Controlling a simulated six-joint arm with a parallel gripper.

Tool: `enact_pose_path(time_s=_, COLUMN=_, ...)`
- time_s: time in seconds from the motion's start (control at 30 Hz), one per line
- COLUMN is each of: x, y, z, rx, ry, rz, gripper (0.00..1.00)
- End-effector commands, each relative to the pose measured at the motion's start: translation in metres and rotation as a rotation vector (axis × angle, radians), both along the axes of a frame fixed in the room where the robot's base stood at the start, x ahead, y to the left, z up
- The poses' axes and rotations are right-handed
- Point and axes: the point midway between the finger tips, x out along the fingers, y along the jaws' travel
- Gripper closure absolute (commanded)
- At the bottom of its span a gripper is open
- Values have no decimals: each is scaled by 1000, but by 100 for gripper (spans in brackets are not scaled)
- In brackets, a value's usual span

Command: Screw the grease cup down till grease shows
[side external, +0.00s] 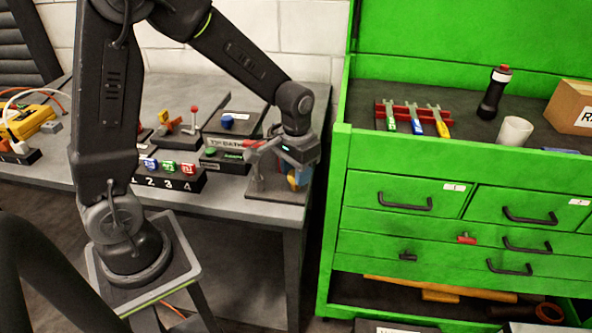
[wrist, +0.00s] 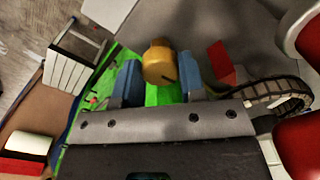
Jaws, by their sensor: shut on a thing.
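The grease cup (wrist: 160,62) is a brass-yellow round piece with a dark mark on its face. It sits between the two blue fingers of my gripper (wrist: 161,80) in the wrist view. My gripper is shut on it. In the side view my gripper (side external: 297,178) is low over a small grey stand (side external: 262,187) at the right end of the bench, where blue and yellow show beneath the wrist. The cup's lower end and its seat are hidden. I cannot make out any grease.
A numbered black rack (side external: 167,181) with coloured pieces stands left of my gripper on the grey bench. A red block (wrist: 221,62) and a cable chain (wrist: 268,95) are close by in the wrist view. A green tool cabinet (side external: 400,160) stands to the right.

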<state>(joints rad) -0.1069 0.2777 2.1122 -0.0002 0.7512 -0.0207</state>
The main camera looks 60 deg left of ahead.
Motion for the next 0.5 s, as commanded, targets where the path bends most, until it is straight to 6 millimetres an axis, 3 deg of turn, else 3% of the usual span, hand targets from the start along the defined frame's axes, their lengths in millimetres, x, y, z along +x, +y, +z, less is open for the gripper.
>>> enact_pose_path(time_s=0.43, x=-1, y=0, z=0, rx=0, ry=3, rz=-10, gripper=86)
enact_pose_path(time_s=0.47, x=-1, y=0, z=0, rx=0, ry=3, rz=-10, gripper=60)
enact_pose_path(time_s=0.5, x=-1, y=0, z=0, rx=0, ry=3, rz=-10, gripper=56)
